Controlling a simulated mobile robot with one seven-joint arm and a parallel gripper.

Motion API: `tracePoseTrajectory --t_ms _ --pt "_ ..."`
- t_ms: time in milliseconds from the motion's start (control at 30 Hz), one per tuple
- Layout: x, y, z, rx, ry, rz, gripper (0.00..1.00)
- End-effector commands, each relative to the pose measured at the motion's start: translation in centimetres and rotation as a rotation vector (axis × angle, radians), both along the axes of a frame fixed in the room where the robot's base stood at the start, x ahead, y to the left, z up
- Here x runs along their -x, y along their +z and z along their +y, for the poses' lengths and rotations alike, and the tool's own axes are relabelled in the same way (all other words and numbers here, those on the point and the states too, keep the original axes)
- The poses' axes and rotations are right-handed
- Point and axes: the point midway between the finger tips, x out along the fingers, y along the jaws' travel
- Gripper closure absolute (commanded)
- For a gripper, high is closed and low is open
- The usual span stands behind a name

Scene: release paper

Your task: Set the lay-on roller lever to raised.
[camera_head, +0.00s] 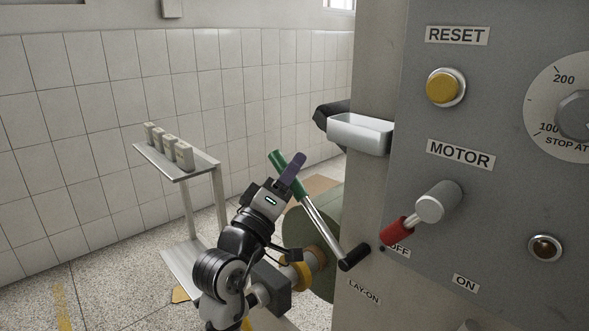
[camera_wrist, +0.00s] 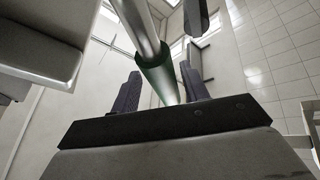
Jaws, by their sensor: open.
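The lay-on roller lever has a green grip (camera_head: 277,159) and a metal rod (camera_head: 322,226). The rod slants up and left from a black pivot on the machine's side, above the LAY-ON label (camera_head: 364,292). My gripper (camera_head: 294,167) is at the grip end, with its purple fingers beside the green grip and overlapping it in the head view. In the wrist view, the green grip (camera_wrist: 158,76) runs between the two spread fingers of my gripper (camera_wrist: 161,84). The gripper is open; gaps show on both sides of the grip. Contact cannot be told.
The grey panel (camera_head: 420,180) at right carries a yellow RESET button (camera_head: 443,88), a red-tipped MOTOR switch (camera_head: 425,210) and a dial (camera_head: 575,110). A white tray (camera_head: 361,134) juts out above the lever. A shelf stand (camera_head: 190,170) with several small blocks stands at left.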

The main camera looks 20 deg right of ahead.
Motion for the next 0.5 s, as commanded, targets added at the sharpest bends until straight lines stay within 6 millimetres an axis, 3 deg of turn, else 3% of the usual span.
tracePoseTrajectory --t_ms 300,500 --pt "3.8 -3.5 5.6 0.002 0.006 -0.002 0.55" --pt "5.5 -4.7 7.9 0.000 0.004 -0.002 0.55"
